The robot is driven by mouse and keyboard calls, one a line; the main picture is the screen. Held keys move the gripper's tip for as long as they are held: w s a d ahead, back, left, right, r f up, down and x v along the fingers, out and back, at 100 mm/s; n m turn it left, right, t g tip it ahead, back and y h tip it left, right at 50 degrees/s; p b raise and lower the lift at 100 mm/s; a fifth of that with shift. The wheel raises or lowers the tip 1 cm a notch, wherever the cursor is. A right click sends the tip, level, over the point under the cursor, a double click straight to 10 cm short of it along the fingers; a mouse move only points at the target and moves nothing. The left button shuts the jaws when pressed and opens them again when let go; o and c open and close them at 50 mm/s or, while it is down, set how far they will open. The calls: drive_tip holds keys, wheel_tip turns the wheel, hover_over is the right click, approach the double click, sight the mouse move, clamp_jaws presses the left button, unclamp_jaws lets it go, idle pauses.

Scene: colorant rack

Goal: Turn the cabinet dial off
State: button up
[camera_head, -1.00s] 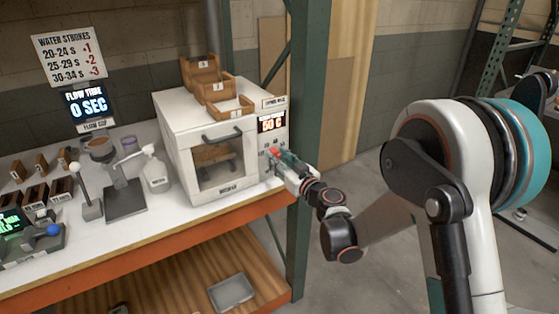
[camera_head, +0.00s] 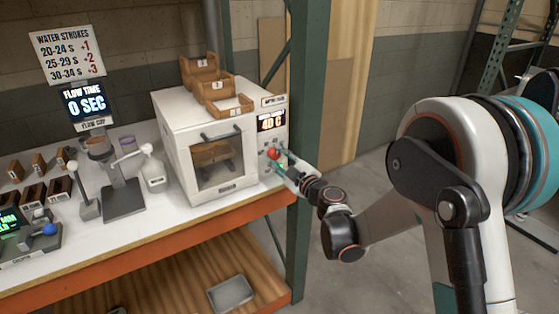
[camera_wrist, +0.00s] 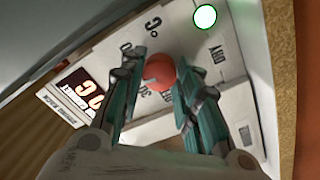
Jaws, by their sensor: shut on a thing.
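The white cabinet (camera_head: 181,150) stands on the shelf, with a windowed door and a control strip on its right front edge. Its display (camera_head: 271,122) reads about 40 C. The red dial (camera_wrist: 159,72) sits between the two teal fingers of my gripper (camera_wrist: 154,88) in the wrist view; it also shows as a red spot in the head view (camera_head: 273,153). My gripper is shut on the dial. Printed labels, including DRY, ring the dial, partly hidden by the fingers. A lit green round light (camera_wrist: 205,16) is beside the dial.
A green rack post (camera_head: 304,130) stands just right of the cabinet, close to my arm. Wooden bins (camera_head: 228,106) sit on the cabinet top.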

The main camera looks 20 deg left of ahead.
drive_tip(key=n, duration=0.4)
drive_tip(key=shift+n, duration=0.3)
drive_tip(key=n, duration=0.4)
drive_tip(key=shift+n+b, duration=0.3)
drive_tip(key=shift+b, duration=0.05)
drive_tip(key=n, duration=0.4)
drive_tip(key=shift+r+n, duration=0.1)
drive_tip(key=shift+n, duration=2)
drive_tip(key=o, duration=1.1)
drive_tip(key=v, duration=1.2)
